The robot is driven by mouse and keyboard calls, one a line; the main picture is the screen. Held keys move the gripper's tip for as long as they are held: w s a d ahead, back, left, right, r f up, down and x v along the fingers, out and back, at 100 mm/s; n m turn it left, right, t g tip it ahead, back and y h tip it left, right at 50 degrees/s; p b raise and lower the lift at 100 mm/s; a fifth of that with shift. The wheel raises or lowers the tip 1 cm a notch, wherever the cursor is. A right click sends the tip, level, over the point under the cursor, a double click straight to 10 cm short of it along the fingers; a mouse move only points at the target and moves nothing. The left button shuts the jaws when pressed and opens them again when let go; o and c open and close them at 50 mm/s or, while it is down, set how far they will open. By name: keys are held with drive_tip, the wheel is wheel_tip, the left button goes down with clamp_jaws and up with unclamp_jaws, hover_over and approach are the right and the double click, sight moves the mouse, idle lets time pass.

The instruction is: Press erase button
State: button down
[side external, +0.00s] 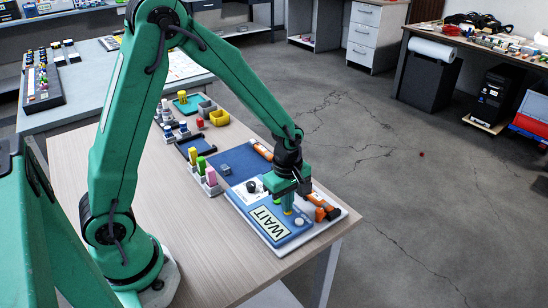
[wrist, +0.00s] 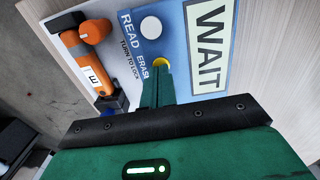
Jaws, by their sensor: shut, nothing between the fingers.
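The blue panel (side external: 244,207) lies on the table with a display reading WAIT (side external: 268,226), also clear in the wrist view (wrist: 208,45). The yellow button (wrist: 162,63) sits beside the word ERASE, its end partly covered by the fingers. A white round button (wrist: 151,27) sits beside READ; it also shows in the side view (side external: 299,222). My gripper (wrist: 160,72) is shut and empty, its tips pointing down right at the yellow button. I cannot tell whether they touch or press it. The side view shows my gripper (side external: 287,207) low over the panel.
An orange tool (wrist: 84,42) lies along the panel's edge, close to my gripper. A black knob (side external: 251,187) stands on the panel's far part. A blue mat (side external: 238,164), a holder with colored bottles (side external: 211,180) and a yellow bin (side external: 220,118) stand farther back. The table's near left is clear.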

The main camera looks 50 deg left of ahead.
drive_tip(key=shift+s+f, duration=0.4)
drive_tip(key=shift+f, duration=0.25)
wheel_tip(320, 180, up, 15)
drive_tip(key=shift+w+r, duration=0.15)
drive_tip(key=shift+w, duration=0.25)
drive_tip(key=shift+a, duration=0.1)
idle(0.5)
drive_tip(key=s+a+r+m+t, duration=0.1)
drive_tip(key=s+r+m+t, duration=0.1)
drive_tip(key=s+m, duration=0.6)
drive_tip(key=s+a+r+m+t, duration=0.1)
drive_tip(key=s+r+m+t, duration=0.2)
drive_tip(key=m, duration=0.7)
drive_tip(key=s+r, duration=0.2)
drive_tip(key=s, duration=0.2)
drive_tip(key=shift+s+a+r, duration=0.3)
drive_tip(key=shift+s+a, duration=0.1)
